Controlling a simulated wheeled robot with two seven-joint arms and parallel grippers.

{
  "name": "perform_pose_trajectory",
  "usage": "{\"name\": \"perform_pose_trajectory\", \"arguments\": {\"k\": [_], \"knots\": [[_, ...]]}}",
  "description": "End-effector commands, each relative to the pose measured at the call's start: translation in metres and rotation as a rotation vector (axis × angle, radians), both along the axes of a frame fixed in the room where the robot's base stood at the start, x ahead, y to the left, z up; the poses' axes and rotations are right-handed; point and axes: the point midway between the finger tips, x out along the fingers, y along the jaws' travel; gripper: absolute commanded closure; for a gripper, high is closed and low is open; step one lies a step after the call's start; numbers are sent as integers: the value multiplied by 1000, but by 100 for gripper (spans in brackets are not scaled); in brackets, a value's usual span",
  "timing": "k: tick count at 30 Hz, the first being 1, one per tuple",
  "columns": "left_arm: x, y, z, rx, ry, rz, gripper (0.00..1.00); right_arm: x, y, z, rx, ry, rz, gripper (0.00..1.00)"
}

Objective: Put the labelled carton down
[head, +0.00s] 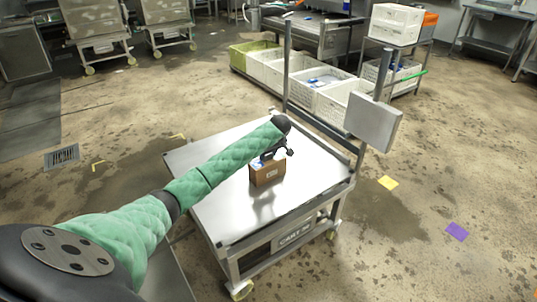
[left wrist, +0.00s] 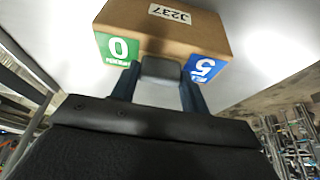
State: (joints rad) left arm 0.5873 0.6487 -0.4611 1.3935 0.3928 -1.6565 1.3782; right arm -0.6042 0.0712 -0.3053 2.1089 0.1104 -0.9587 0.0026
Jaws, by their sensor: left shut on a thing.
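The labelled carton (head: 267,173) is a small brown box at the middle of a steel cart top (head: 225,215). It looks upright and at or very near the surface; I cannot tell whether it touches. In the left wrist view the carton (left wrist: 165,30) shows a white label "J237", a green "0" patch and a blue "5" patch. My left gripper (head: 272,156) is above the carton in the head view and shut on it. In the left wrist view the fingers (left wrist: 158,88) reach to the carton's near side. My right gripper is in neither view.
The cart carries a post with a grey box (head: 374,122) at its right edge. White and green crates (head: 335,98) stand in a row behind. A shelf with white boxes (head: 396,22) is at the back right. Bare cart top surrounds the carton.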

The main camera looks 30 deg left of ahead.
Motion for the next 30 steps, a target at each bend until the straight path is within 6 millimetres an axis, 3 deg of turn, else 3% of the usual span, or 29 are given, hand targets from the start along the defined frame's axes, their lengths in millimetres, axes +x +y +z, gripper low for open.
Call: {"name": "perform_pose_trajectory", "arguments": {"k": [9,10,13,24,30], "knots": [[0,0,1,0,-2,1,100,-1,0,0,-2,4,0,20],[0,0,0,0,0,0,53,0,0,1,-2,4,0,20],[0,0,0,1,0,0,33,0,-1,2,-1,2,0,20],[0,0,1,0,-2,1,33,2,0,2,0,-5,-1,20],[-3,-10,25,0,-3,0,33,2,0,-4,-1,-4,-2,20]]}}
